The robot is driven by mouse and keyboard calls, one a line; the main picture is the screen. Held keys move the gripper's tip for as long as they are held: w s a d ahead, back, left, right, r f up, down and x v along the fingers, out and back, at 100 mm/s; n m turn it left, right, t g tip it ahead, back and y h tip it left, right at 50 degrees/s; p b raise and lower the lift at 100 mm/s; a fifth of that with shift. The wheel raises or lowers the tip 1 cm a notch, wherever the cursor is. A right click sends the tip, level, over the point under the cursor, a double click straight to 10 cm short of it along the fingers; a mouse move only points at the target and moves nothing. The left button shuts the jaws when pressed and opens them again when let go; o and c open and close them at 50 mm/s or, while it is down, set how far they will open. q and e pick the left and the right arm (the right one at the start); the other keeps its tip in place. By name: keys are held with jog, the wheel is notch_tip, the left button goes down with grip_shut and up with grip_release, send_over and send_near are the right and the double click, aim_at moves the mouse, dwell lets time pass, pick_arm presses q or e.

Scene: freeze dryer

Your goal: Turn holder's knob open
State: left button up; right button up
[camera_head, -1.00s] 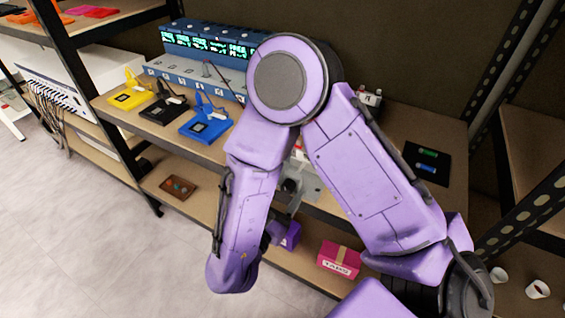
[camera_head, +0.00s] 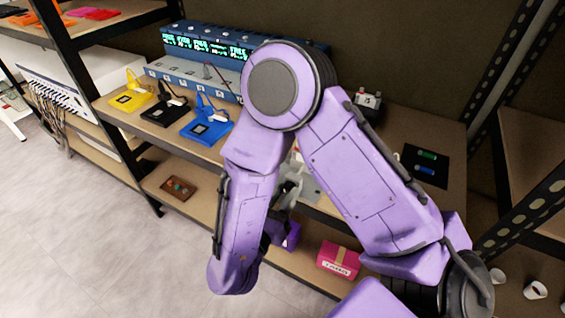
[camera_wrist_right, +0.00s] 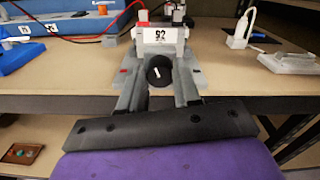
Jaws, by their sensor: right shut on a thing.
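The holder (camera_wrist_right: 178,38) is a pale block with a black-on-white label at the front of the shelf in the right wrist view. Its round black knob (camera_wrist_right: 159,73) faces me and carries a short white mark, nearly upright with a slight tilt. My right gripper (camera_wrist_right: 159,80) has its two grey fingers on either side of the knob and is shut on it. In the head view my purple right arm hides most of the holder, and only part of the right gripper (camera_head: 289,188) shows beside the forearm. My left gripper is not in view.
Yellow (camera_head: 131,99), black (camera_head: 165,112) and blue (camera_head: 207,127) devices stand left on the shelf, before a long blue rack (camera_head: 205,45). A black mat (camera_head: 425,166) lies right. A pink box (camera_head: 338,259) and brown tray (camera_head: 178,188) are on the lower shelf.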

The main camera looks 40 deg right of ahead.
jog(key=shift+n+p, duration=0.5)
jog(key=shift+n, duration=1.1)
jog(key=o, duration=1.1)
jog(key=shift+c, duration=0.2)
jog(key=b+v, duration=0.1)
jog(key=v, duration=0.9)
jog(key=shift+a, duration=0.25)
